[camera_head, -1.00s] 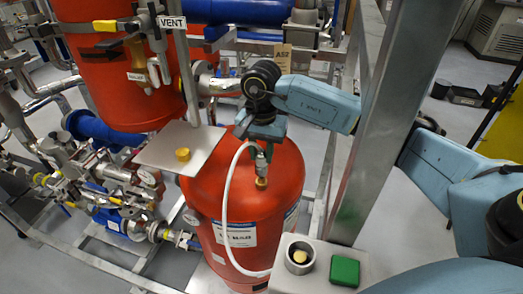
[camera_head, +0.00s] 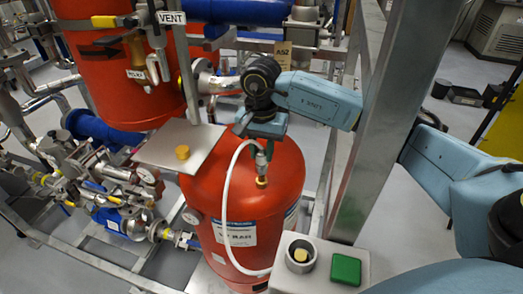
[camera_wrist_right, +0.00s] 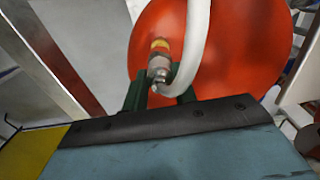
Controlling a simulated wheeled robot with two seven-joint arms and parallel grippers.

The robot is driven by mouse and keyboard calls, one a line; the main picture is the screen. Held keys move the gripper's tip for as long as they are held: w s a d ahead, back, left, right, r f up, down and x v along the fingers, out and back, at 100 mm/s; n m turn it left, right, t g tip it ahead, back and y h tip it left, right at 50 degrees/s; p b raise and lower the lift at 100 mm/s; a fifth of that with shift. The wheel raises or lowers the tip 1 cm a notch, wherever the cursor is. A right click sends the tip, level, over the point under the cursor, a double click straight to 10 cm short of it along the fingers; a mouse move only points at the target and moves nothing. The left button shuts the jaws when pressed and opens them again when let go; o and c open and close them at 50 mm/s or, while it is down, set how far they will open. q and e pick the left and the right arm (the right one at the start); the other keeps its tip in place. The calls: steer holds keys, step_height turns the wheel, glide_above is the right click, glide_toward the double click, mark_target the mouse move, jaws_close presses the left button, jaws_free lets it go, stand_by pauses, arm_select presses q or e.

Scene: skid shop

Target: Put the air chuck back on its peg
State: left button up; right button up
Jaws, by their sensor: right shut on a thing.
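The air chuck (camera_head: 261,160) is a small metal fitting on a white hose (camera_head: 225,200). It is upright over the brass fitting (camera_head: 262,181) on top of the red tank (camera_head: 283,185). My right gripper (camera_head: 262,148) is shut on it from above. In the right wrist view the chuck (camera_wrist_right: 158,70) shows between the dark green fingers (camera_wrist_right: 160,95), lined up with the brass end; whether they touch I cannot tell. A yellow knob-like piece (camera_head: 182,153) stands on a steel plate (camera_head: 160,145). I cannot tell which thing is the peg. My left gripper is out of view.
A steel post (camera_head: 375,130) rises close to the right of the tank, by my right arm. A light box (camera_head: 285,275) in front carries a round metal cup (camera_head: 300,262) and a green block (camera_head: 345,269). Pipes and valves (camera_head: 110,190) crowd the left.

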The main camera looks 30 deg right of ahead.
stand_by(0.7)
steer(key=shift+f+b, duration=0.2)
steer(key=shift+b, duration=0.2)
steer(key=shift+f+b, duration=0.5)
steer(key=shift+f, duration=0.35)
steer(key=shift+f+b, duration=0.5)
steer(key=shift+b, duration=0.25)
steer(key=shift+f+b, duration=0.2)
steer(key=shift+b, duration=0.1)
stand_by(0.3)
steer(key=o, duration=1.2)
